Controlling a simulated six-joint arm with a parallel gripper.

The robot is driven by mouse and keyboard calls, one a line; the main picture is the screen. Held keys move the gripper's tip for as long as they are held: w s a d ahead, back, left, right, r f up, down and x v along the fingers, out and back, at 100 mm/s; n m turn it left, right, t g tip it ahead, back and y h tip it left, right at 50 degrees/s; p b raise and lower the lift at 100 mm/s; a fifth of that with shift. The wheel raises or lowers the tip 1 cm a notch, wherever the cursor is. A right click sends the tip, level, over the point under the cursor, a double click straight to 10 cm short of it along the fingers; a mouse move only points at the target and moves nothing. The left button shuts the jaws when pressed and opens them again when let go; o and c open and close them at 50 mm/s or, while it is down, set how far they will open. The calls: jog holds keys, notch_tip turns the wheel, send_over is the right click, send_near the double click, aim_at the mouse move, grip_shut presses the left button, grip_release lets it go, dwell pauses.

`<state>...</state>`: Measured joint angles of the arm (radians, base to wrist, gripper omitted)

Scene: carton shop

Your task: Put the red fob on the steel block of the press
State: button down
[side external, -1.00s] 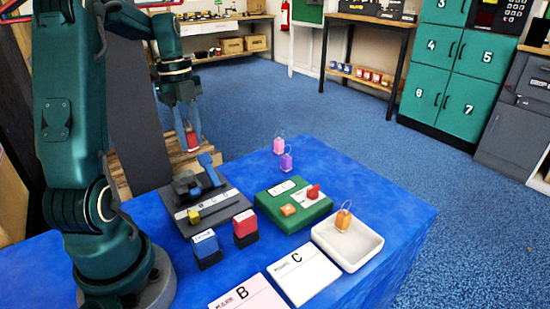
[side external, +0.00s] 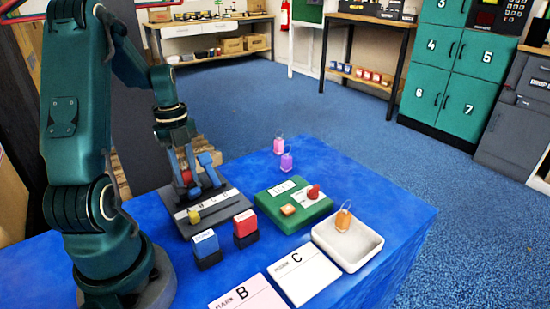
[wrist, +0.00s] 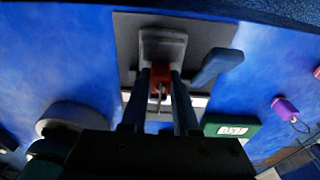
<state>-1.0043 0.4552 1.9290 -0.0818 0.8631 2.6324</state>
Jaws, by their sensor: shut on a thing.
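My gripper (side external: 187,180) is shut on the red fob (side external: 187,177), with one finger on each side of it. The fob also shows between the fingertips in the wrist view (wrist: 160,72), its wire loop towards the camera. The press (side external: 226,206) is a dark grey base with a blue lever (side external: 208,170), a labelled front strip and a small yellow piece. In the wrist view, its grey steel block (wrist: 163,42) lies just beyond the fob, which overlaps the block's near edge. I cannot tell whether fob and block touch. The gripper largely hides the block in the side view.
A blue stamp (side external: 206,247) and a red stamp (side external: 245,227) stand before the press. A green box (side external: 285,217), a white tray (side external: 365,256) with an orange fob (side external: 343,220), purple (side external: 286,162) and pink (side external: 279,146) fobs, and cards B (side external: 250,295) and C (side external: 303,275) lie rightward.

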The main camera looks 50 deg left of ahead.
jog(key=shift+f, duration=0.15)
jog(key=c, duration=0.7)
grip_release()
jog(key=shift+o, duration=0.2)
notch_tip(320, 180, up, 12)
jog(key=a, duration=0.1)
jog(key=w+d+r+n+t+y, duration=0.25)
jog(key=d+n, duration=0.55)
jog(key=d, duration=0.5)
jog(key=s+d+f+n+t, duration=0.1)
jog(key=s+d+n, duration=0.1)
jog(key=d+n, duration=0.3)
jog(key=s+d+f+n+t+h, duration=0.1)
jog(key=s+d+n+t, duration=0.1)
jog(key=d+n, duration=0.3)
jog(key=shift+s+d, duration=0.2)
jog(key=shift+s, duration=0.15)
